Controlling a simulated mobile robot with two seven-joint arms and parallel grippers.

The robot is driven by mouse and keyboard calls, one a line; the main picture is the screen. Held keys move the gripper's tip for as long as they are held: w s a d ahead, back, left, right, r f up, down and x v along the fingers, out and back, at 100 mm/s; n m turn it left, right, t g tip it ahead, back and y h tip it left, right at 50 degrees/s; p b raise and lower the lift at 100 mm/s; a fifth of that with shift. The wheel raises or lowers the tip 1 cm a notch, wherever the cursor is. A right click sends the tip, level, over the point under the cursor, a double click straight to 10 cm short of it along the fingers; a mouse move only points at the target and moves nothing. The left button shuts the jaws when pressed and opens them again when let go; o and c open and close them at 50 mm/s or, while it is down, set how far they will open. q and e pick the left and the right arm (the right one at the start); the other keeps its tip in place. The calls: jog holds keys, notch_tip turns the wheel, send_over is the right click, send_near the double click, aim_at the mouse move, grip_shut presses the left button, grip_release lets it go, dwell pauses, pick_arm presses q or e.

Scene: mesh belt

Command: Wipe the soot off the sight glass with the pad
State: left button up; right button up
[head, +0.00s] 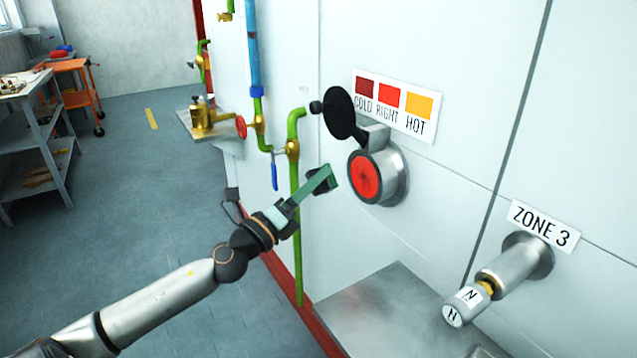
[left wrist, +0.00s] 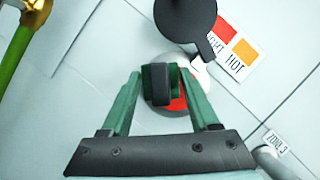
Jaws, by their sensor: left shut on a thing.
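The sight glass (head: 366,177) is a round red glowing window in a short metal tube on the white wall. Darker marks show near its middle, but I cannot tell how much soot is on it. Its black round cover (head: 340,112) is swung up, clear of the glass. My left gripper (head: 323,180) has green fingers shut on the dark pad (left wrist: 159,85). The pad is just left of the glass in the head view, apparently apart from it. In the left wrist view the pad hides part of the glass (left wrist: 179,104). My right gripper is not in view.
A COLD/RIGHT/HOT colour plate (head: 394,105) is above the glass. Green pipe (head: 295,215) and brass valves stand left. A metal cylinder (head: 515,265) under the ZONE 3 sign (head: 544,227) sticks out at right. A metal ledge (head: 375,315) lies below.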

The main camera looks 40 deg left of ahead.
pick_arm(q)
jog(key=s, duration=0.1)
jog(key=s+a, duration=0.1)
jog(key=shift+s+a+b, duration=0.1)
jog(key=shift+s+b, duration=0.25)
jog(key=shift+s, duration=0.05)
dwell(0.7)
